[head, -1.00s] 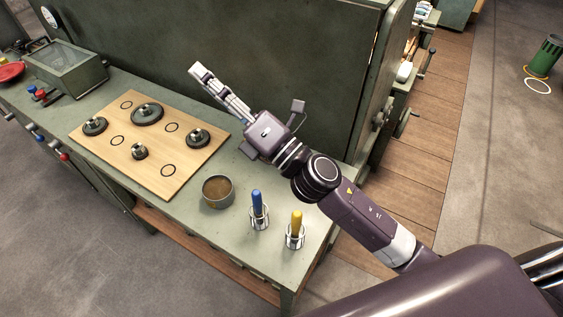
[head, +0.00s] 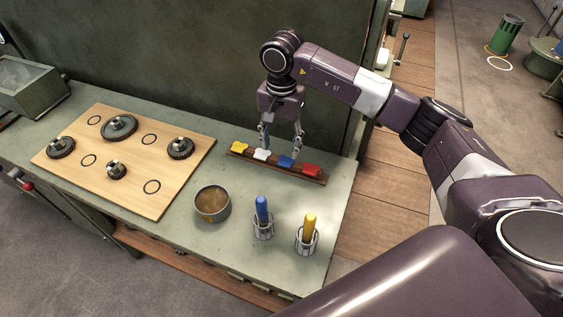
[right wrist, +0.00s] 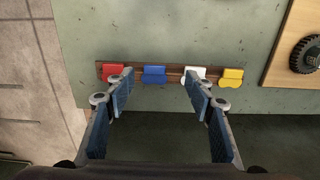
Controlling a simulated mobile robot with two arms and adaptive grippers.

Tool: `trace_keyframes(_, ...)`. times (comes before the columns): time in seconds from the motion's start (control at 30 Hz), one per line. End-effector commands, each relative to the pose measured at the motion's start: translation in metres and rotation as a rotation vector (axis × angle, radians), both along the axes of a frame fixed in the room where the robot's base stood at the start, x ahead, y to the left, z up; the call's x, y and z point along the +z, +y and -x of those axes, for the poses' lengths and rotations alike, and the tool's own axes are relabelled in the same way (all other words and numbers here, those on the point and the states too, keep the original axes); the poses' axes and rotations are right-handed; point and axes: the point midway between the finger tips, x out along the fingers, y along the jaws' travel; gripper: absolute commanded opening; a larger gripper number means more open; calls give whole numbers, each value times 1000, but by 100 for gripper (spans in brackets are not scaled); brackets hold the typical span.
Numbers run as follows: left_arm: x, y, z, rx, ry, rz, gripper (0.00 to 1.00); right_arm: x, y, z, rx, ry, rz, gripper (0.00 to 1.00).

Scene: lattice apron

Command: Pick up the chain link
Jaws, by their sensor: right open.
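A brown wooden rack (head: 274,165) on the bench holds a row of small coloured pieces. The yellow piece (head: 240,147) has a lobed outline and looks most like a chain link; it also shows in the right wrist view (right wrist: 231,78). Beside it are a white piece (head: 262,155), a blue piece (head: 286,161) and a red piece (head: 312,171). My right gripper (head: 281,146) points down over the rack, open and empty. In the right wrist view its fingers (right wrist: 158,88) spread around the blue piece's position, with the yellow piece outside them. My left gripper is not in view.
A round tin (head: 212,217) and two holders with a blue handle (head: 262,210) and a yellow handle (head: 310,226) stand in front of the rack. A wooden board (head: 100,173) with several gears lies to the left. A tall green panel (head: 180,65) rises behind the bench.

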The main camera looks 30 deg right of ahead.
Motion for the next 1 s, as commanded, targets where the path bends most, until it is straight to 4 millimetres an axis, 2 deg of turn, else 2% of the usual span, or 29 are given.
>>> trace_keyframes(0.1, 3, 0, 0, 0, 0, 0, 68, -8, -7, 1, 0, 9, 21, 49)
trace_keyframes(0.37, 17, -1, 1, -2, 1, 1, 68, -35, -8, 3, -1, 10, 19, 49)
trace_keyframes(0.6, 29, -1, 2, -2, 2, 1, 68, -69, -9, 4, 0, 9, 17, 49)
trace_keyframes(0.9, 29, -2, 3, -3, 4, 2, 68, -77, -9, 4, 1, 6, 17, 49)
trace_keyframes(1.0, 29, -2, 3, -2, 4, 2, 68, -77, -9, 4, 0, 6, 17, 39)
